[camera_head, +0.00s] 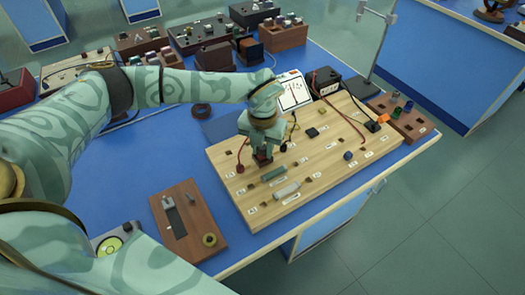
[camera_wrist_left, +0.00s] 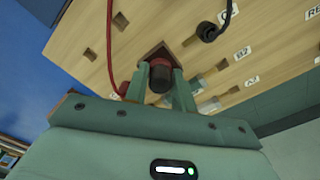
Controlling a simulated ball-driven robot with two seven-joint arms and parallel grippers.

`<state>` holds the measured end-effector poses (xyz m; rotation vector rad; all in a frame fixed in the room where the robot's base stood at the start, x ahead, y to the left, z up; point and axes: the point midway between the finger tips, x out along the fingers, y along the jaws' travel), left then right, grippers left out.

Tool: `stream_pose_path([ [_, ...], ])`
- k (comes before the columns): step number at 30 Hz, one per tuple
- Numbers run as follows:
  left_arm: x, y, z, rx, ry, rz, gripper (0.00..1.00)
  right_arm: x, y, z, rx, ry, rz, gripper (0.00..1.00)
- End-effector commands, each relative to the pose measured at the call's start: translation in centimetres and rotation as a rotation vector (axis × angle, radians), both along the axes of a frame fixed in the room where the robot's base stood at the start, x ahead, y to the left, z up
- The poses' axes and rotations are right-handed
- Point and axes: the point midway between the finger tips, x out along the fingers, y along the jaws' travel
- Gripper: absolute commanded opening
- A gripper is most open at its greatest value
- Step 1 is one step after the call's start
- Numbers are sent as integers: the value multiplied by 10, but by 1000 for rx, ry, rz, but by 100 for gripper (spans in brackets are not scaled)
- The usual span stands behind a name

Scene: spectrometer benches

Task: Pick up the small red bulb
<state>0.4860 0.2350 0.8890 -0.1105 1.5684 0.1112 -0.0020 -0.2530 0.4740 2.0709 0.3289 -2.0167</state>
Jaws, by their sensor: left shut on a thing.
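My left gripper (camera_head: 262,152) reaches down over the left part of the wooden board (camera_head: 330,125). In the left wrist view, its two green fingers (camera_wrist_left: 161,84) are closed around a small bulb (camera_wrist_left: 160,79) with a dark, reddish body. The bulb is at or just above a square dark recess in the board; I cannot tell whether it is clear of it. In the head view the gripper mostly hides the bulb. My right gripper is not in view.
A red lead (camera_wrist_left: 110,45) runs close beside the gripper, and a black plug (camera_wrist_left: 208,33) stands nearby on the board. Green and pale cylindrical parts (camera_head: 286,189) lie on the board's front. A brown wooden tray (camera_head: 205,235) is at front left. A metal stand (camera_head: 380,45) rises behind.

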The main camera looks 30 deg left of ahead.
Motion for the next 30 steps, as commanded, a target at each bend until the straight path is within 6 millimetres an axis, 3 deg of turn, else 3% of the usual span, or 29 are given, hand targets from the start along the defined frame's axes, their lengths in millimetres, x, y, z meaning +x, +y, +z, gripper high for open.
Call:
stream_pose_path([
  [8,1,0,9,-1,-2,0,4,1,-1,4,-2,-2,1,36],
  [13,0,0,38,0,-5,0,4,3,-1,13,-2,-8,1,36],
  [20,-47,-16,97,-1,-6,-4,4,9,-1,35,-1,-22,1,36],
  [24,-85,-29,111,-1,-1,-4,4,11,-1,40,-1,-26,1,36],
  [30,-119,-42,125,-1,-1,-2,4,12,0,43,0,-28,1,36],
])
